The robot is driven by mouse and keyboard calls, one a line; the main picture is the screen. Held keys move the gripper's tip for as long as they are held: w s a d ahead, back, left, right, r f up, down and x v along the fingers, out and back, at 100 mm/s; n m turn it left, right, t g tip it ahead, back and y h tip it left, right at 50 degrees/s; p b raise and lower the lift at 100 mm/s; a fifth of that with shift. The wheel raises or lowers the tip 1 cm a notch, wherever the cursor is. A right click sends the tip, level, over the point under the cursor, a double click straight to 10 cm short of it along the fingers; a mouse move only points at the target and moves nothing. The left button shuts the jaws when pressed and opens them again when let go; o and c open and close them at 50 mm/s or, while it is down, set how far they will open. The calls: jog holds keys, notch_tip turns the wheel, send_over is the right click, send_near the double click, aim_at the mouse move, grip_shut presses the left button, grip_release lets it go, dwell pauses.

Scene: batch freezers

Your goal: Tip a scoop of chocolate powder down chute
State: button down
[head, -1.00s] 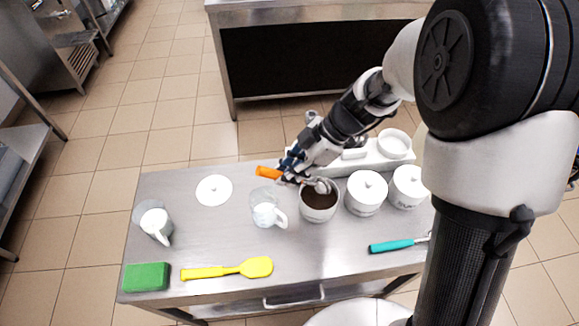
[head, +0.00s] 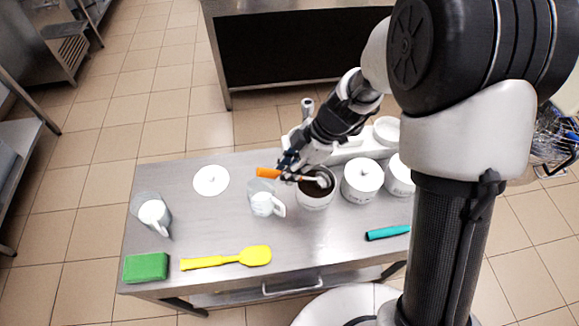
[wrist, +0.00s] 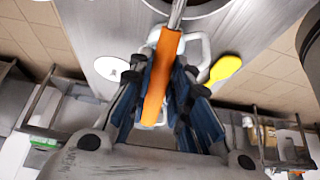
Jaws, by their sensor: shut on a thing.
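My gripper (head: 288,170) is shut on the orange handle of a scoop (head: 267,173), and the handle also shows between the blue fingers in the wrist view (wrist: 161,78). The scoop's metal shaft runs right to its bowl, at the mouth of an open white pot (head: 315,203). Dark brown chocolate powder (head: 313,188) lies inside the pot. The scoop's bowl looks pale in the head view, and I cannot tell how much powder it holds. In the wrist view the bowl is out of frame. I cannot make out a chute in either view.
A yellow spatula (head: 228,259), green sponge (head: 146,267) and teal-handled tool (head: 387,233) lie along the front edge.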

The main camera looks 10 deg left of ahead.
jog(key=shift+w+d+r, duration=0.1)
jog(key=shift+d+r, duration=0.05)
jog(key=shift+r, duration=0.6)
jog(key=shift+a+r+p, duration=0.2)
jog(key=shift+r+p, duration=0.6)
jog(key=shift+r, duration=0.65)
jog(key=shift+s+a+r+h+p, duration=0.1)
jog(key=shift+s+a+h+p, duration=0.1)
jog(key=shift+a+h+p, duration=0.45)
jog(key=h+p, duration=0.1)
jog(key=p, duration=0.3)
jog(key=shift+s+a+t+h, duration=0.15)
jog(key=shift+t+h, duration=0.2)
jog(key=shift+t, duration=0.05)
jog(key=shift+a+h+p, duration=0.25)
jog(key=shift+h+p, duration=0.15)
jog(key=shift+p, duration=0.75)
